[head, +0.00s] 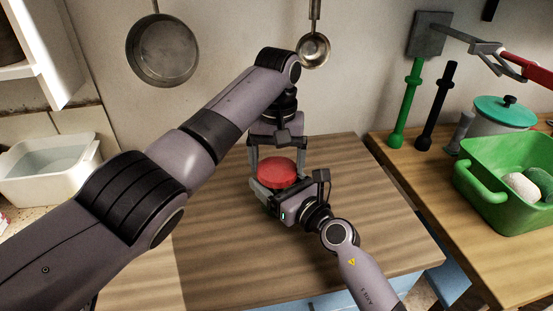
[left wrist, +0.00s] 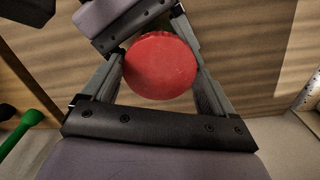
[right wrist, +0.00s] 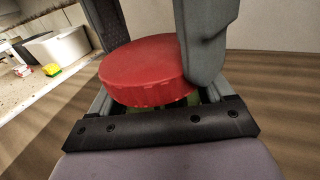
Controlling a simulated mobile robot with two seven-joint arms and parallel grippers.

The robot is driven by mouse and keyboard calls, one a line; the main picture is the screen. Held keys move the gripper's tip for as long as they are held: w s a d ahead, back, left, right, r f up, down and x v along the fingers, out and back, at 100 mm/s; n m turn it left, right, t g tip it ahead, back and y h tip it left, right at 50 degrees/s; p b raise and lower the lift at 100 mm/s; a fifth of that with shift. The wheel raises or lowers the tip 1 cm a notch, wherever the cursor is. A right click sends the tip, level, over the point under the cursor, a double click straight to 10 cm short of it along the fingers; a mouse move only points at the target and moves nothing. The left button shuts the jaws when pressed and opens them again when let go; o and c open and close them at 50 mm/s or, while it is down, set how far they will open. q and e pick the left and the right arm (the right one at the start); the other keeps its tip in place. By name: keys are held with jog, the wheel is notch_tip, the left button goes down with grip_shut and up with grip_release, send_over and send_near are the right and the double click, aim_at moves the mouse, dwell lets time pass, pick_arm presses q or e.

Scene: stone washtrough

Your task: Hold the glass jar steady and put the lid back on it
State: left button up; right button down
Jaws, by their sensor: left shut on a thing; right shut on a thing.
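The red round lid (head: 277,173) sits between the two fingers of my left gripper (head: 276,168), which reaches down from above and is shut on its rim. The lid also fills the middle of the left wrist view (left wrist: 160,66) and the right wrist view (right wrist: 148,72). My right gripper (head: 270,191) comes in from the side just below the lid and is shut on the glass jar. Only a little greenish glass of the jar (right wrist: 205,95) shows under the lid. The lid is directly over the jar; I cannot tell whether it is fully seated.
The wooden worktop (head: 350,240) is clear around the grippers. A green tub (head: 480,195) with stones or balls and a teal-lidded pot (head: 503,115) stand on the right counter. A white basin (head: 50,178) is at the left. Pans (head: 163,50) hang on the wall.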

pick_arm(q)
jog(key=m, duration=0.4)
jog(key=shift+m, duration=0.4)
pick_arm(e)
jog(key=shift+s+f, duration=0.1)
pick_arm(q)
jog(key=m, duration=0.2)
jog(key=shift+w+m, duration=0.1)
jog(key=shift+m, duration=0.3)
pick_arm(e)
jog(key=shift+a, duration=0.1)
pick_arm(q)
jog(key=m, duration=1.9)
jog(key=o, duration=0.9)
notch_tip(320, 180, up, 7)
jog(key=shift+r, duration=0.2)
